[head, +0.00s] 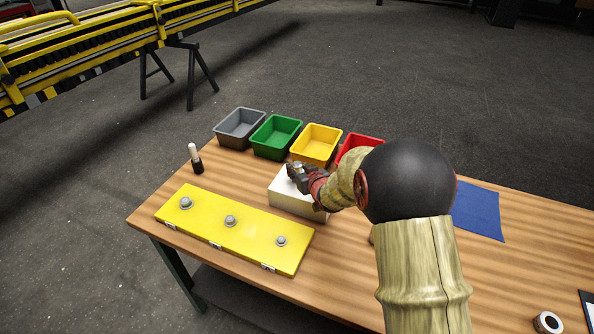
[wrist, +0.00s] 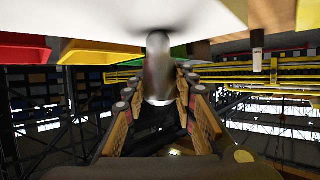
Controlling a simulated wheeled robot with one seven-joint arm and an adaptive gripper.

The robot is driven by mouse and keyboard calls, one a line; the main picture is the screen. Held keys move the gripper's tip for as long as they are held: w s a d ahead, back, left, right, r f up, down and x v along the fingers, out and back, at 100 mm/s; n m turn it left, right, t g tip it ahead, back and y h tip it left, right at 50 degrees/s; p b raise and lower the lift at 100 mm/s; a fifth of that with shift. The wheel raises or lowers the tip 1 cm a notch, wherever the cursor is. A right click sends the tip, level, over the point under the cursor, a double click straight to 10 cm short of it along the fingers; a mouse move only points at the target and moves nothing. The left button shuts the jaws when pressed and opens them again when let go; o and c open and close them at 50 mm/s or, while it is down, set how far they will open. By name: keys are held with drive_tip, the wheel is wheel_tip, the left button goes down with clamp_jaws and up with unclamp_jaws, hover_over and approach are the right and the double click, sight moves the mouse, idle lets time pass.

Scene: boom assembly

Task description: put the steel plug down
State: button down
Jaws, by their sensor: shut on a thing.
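My gripper (head: 298,172) is over the white block (head: 290,200) on the wooden table. In the wrist view my gripper (wrist: 156,98) is shut on the steel plug (wrist: 158,68), a smooth grey metal cylinder between the two fingers. The plug's far end is at or very close to the white surface (wrist: 90,15), with a dark shadow around it. I cannot tell whether they touch. In the head view the plug is mostly hidden by the fingers.
Behind the block stand a grey bin (head: 239,127), a green bin (head: 276,137), a yellow bin (head: 316,145) and a red bin (head: 362,143). A yellow panel (head: 260,250) with three grey knobs lies in front. A black-and-white bottle (head: 196,160) stands left. A blue cloth (head: 478,212) lies right.

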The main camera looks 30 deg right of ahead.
drive_tip(key=shift+r, duration=0.1)
drive_tip(key=c, duration=1.9)
unclamp_jaws()
drive_tip(key=shift+f, duration=0.3)
drive_tip(key=o, duration=0.4)
drive_tip(key=shift+c, duration=0.2)
drive_tip(key=shift+o, duration=0.4)
drive_tip(key=shift+r, duration=0.1)
